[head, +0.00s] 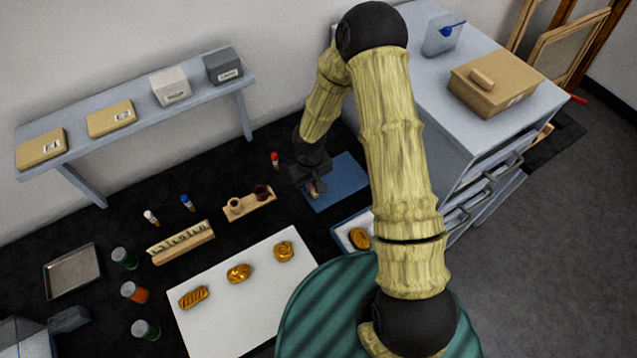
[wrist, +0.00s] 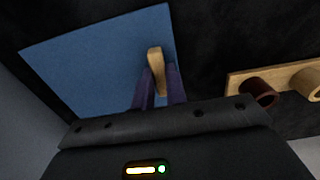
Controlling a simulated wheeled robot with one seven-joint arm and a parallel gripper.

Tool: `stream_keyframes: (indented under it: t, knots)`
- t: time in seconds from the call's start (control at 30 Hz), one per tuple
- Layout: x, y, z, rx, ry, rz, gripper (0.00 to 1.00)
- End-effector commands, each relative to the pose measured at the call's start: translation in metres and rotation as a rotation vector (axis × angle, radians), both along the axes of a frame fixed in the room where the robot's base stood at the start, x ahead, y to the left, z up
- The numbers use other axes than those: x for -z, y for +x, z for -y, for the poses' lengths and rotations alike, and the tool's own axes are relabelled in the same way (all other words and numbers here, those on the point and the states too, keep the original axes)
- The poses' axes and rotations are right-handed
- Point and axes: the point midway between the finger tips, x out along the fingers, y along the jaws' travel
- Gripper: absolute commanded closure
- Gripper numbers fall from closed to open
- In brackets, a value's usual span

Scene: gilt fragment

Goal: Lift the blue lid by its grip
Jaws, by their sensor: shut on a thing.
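The blue lid (head: 346,180) is a flat blue panel on the dark worktop, near the cabinet in the head view. It fills the upper left of the wrist view (wrist: 85,65). Its grip (wrist: 155,57) is a pale wooden bar standing near one edge of the panel. My gripper (head: 312,187) is at this grip, and its purple fingers (wrist: 159,82) are shut on it from both sides. I cannot tell whether the lid is clear of the surface below.
A wooden holder with two cups (head: 249,205) stands left of the lid. A red-capped bottle (head: 275,160) is behind. A shallow tray with a gilt piece (head: 360,238) lies in front. The grey cabinet (head: 437,110) blocks the right; a white board (head: 215,300) holds gilt pieces.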

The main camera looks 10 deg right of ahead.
Motion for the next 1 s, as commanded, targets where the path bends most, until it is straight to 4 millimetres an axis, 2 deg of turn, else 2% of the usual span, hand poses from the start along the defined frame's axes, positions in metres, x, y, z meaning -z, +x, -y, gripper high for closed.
stream_keyframes:
  t: [0.17,0.4,0.6,1.0]
  knots:
    - [-0.02,0.001,0.0,0.002,0.002,0.004,1.0]
    - [-0.065,0.001,0.001,0.004,0.001,0.005,1.0]
    - [-0.092,0.001,0.0,0.001,0.001,0.002,1.0]
    - [-0.097,0.0,0.0,0.0,0.001,0.0,1.0]
